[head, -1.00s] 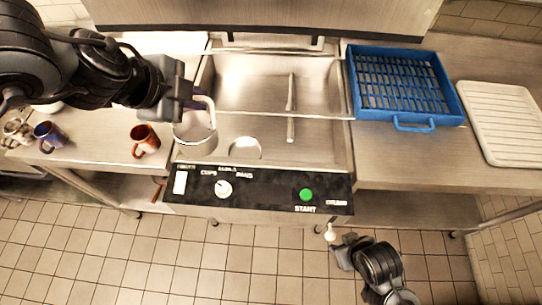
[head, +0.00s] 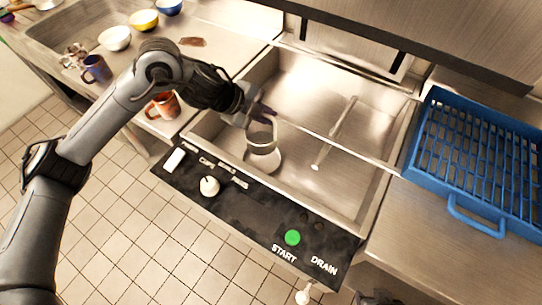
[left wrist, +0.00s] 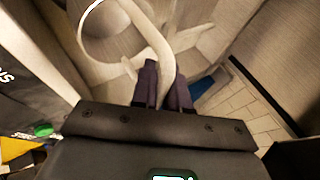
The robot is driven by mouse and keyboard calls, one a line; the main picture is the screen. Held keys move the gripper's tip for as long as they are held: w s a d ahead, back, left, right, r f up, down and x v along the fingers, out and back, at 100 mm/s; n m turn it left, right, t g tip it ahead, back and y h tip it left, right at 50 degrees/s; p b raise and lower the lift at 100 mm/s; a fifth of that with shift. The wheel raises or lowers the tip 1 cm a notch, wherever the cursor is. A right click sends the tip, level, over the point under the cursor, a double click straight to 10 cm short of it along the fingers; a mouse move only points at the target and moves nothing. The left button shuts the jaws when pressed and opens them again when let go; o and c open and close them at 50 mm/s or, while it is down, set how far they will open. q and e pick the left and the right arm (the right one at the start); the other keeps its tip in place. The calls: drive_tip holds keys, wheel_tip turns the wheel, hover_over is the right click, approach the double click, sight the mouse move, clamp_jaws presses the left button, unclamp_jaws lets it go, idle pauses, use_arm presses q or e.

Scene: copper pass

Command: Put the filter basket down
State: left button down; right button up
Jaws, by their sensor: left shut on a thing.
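The metal filter basket (head: 262,136) hangs from my left gripper (head: 266,113) inside the front left part of the steel sink basin. My left gripper is shut on its handle. In the left wrist view the two dark fingers (left wrist: 163,90) pinch the pale curved handle, and the basket's round rim (left wrist: 84,30) shows at upper left. Below the basket is a round opening (head: 268,163) in the basin. I cannot tell whether the basket touches it. Only a dark piece of my right arm shows at the bottom edge; its jaws cannot be judged.
The black control panel (head: 232,205) with a white knob and green START button (head: 292,237) runs along the front. A blue rack (head: 475,165) stands at right. An orange mug (head: 163,106), a blue mug (head: 96,69) and bowls stand at left. A bar crosses the basin.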

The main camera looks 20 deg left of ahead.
sight(270, 140)
use_arm(q)
wheel_tip(270, 140, down, 10)
drive_tip(key=shift+a+r+p, duration=0.1)
drive_tip(key=shift+p, duration=0.4)
drive_tip(key=shift+f, duration=0.35)
drive_tip(key=c, duration=1.1)
unclamp_jaws()
drive_tip(key=shift+r, duration=0.2)
drive_tip(key=b+v, duration=0.1)
drive_tip(key=v, duration=1)
drive_tip(key=shift+s+a+r, duration=0.2)
drive_tip(key=shift+a+r, duration=0.05)
drive_tip(key=shift+r, duration=0.05)
